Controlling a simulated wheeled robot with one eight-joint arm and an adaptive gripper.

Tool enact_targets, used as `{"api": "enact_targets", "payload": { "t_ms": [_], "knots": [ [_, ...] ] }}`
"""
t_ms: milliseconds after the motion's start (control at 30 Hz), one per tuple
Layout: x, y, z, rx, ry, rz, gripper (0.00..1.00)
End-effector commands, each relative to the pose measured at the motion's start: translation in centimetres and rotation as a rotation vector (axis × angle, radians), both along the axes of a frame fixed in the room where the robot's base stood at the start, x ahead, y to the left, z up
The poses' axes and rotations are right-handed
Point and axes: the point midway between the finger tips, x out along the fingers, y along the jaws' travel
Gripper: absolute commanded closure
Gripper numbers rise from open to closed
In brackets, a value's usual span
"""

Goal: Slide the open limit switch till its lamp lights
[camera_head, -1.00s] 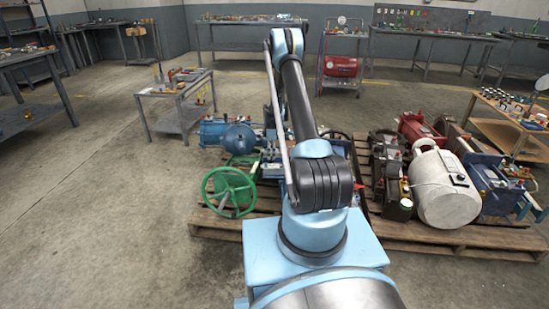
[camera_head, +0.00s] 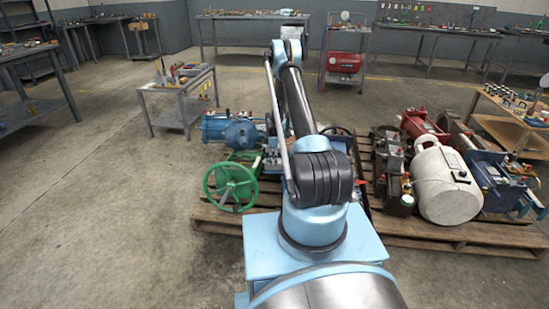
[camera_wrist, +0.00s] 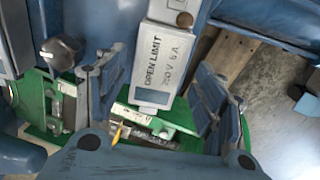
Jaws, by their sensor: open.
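The open limit switch (camera_wrist: 163,58) is a pale box lettered "OPEN LIMIT" in the middle of the wrist view. A grey-blue panel (camera_wrist: 151,97) is at its lower end. I cannot tell which part is its lamp, or whether one is lit. My gripper (camera_wrist: 158,95) is open, with one blue-grey finger on each side of the switch in the picture. I see no clear contact, and the depth between them is hard to judge. Green machine parts (camera_wrist: 165,121) lie just below the switch. In the head view my arm hides the switch and the gripper.
A green handwheel (camera_head: 230,188) stands on the left of a wooden pallet (camera_head: 222,221), with blue machinery (camera_head: 240,134) behind it. A white tank (camera_head: 446,186) and other machines crowd the right pallet. Concrete floor (camera_head: 90,220) is clear at left.

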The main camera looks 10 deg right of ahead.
Motion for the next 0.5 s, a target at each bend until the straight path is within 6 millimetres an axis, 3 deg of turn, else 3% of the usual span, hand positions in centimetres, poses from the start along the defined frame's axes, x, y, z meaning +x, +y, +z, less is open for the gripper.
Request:
{"api": "enact_targets", "payload": {
  "t_ms": [500],
  "knots": [
    [-0.3, 0.0, -3.6, 0.0, 0.0, 0.0, 0.37]
  ]
}}
